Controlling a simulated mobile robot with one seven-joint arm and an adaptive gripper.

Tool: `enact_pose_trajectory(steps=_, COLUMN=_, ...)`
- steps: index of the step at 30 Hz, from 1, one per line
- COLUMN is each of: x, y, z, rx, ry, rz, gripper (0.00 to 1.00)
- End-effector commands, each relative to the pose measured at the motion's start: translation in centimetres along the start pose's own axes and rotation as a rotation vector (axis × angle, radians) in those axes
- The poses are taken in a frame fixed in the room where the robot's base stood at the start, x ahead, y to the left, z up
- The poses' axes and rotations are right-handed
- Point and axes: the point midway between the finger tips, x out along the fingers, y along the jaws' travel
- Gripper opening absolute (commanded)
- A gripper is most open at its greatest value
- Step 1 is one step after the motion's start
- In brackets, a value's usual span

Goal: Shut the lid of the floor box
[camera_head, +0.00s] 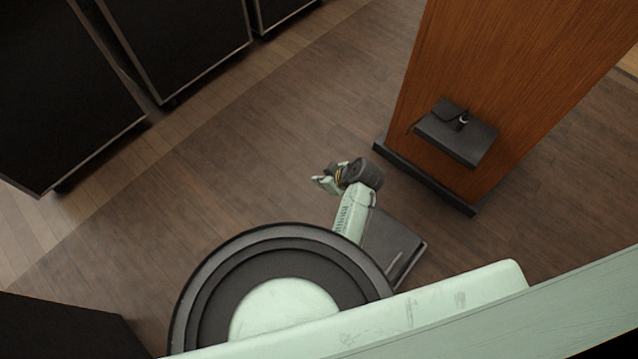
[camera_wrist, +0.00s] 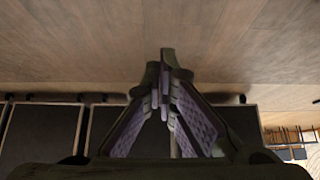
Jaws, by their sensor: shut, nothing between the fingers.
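A flat dark grey box (camera_head: 392,243) with a lighter edge on its right lies low beside my base; I take it to be the floor box. My arm covers its left side and my own body covers its lower end. I cannot tell how its lid stands. My gripper (camera_head: 322,182) is above the wooden floor, to the upper left of the box and apart from it. In the wrist view my gripper (camera_wrist: 164,75) is shut, its fingertips together and empty. The floor box is not identifiable in that view.
A wooden upright (camera_head: 500,70) with a dark plinth (camera_head: 425,178) and a small black shelf (camera_head: 457,135) stands at the upper right. Large black cases (camera_head: 175,40) line the upper left. Bare floor (camera_head: 260,140) lies between them.

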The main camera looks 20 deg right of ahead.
Motion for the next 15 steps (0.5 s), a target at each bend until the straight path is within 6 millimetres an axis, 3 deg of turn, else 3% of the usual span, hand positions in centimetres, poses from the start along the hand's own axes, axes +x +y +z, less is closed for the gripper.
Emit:
enact_pose_trajectory(steps=8, x=-5.6, y=0.0, z=-0.1, rx=-0.003, ry=0.001, rz=0.004, gripper=0.0)
enact_pose_trajectory(steps=15, x=-5.4, y=0.9, z=-4.8, rx=-0.041, ry=0.037, rz=0.055, gripper=0.0)
